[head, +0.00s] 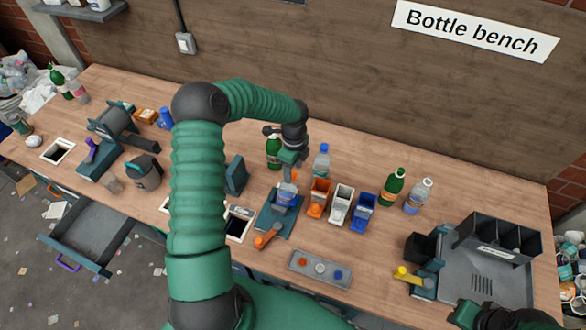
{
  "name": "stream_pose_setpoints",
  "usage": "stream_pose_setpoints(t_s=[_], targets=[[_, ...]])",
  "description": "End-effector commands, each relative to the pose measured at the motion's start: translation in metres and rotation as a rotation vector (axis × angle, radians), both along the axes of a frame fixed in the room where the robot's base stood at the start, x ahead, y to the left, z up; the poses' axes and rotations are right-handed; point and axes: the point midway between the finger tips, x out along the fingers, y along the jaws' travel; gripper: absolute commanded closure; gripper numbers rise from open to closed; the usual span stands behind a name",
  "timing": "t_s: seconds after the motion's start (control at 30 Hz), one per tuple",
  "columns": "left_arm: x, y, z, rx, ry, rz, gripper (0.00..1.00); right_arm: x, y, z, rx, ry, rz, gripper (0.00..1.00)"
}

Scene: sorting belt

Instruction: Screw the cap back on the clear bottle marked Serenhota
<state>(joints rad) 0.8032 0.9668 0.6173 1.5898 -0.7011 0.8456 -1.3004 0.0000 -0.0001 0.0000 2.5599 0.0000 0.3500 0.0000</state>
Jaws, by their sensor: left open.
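A clear bottle with a blue label (286,196) stands in a dark green holder (270,222) at the bench's middle; its top is partly hidden. My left gripper (289,168) points down just above it, open. A small orange piece shows by the fingers; I cannot tell whether they touch it. Other clear bottles are one with a blue top (321,162) behind the bins and one with a pale top (418,197) at the right. Their labels are too small to read. My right gripper (500,318) is cut off at the bottom right.
Orange (318,198), white (341,204) and blue (363,212) bins stand right of the holder. Green bottles stand behind my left gripper (273,152) and at the right (392,187). A dark sorting tray (480,275) fills the right end. An orange-handled lever (267,237) sits before the holder.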

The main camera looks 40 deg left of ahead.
Motion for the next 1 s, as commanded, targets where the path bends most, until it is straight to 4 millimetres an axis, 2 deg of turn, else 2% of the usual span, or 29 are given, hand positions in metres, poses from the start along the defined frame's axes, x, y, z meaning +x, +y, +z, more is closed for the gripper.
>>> stream_pose_setpoints(t_s=[0.17,0.43,0.83,0.9,0.93,1.0], targets=[[0.000,0.001,-0.017,-0.001,0.000,0.001,0.47,0.000,0.000,0.005,0.000,0.000,0.000,0.77],[0.000,0.001,-0.019,0.000,-0.001,0.001,0.48,0.000,0.000,0.004,0.000,0.000,0.000,0.77],[0.000,0.001,-0.019,0.000,-0.001,0.000,1.00,0.000,0.000,0.004,0.000,0.000,0.000,0.77],[0.000,0.001,-0.019,0.000,-0.001,0.000,1.00,0.000,0.000,0.004,0.000,0.000,0.000,0.77],[0.000,0.001,-0.019,0.000,-0.001,0.000,0.76,0.000,0.000,0.004,0.000,0.000,0.000,0.77],[0.001,0.001,-0.019,0.000,-0.002,0.000,0.85,0.000,0.000,0.004,0.000,0.000,0.000,0.77]])
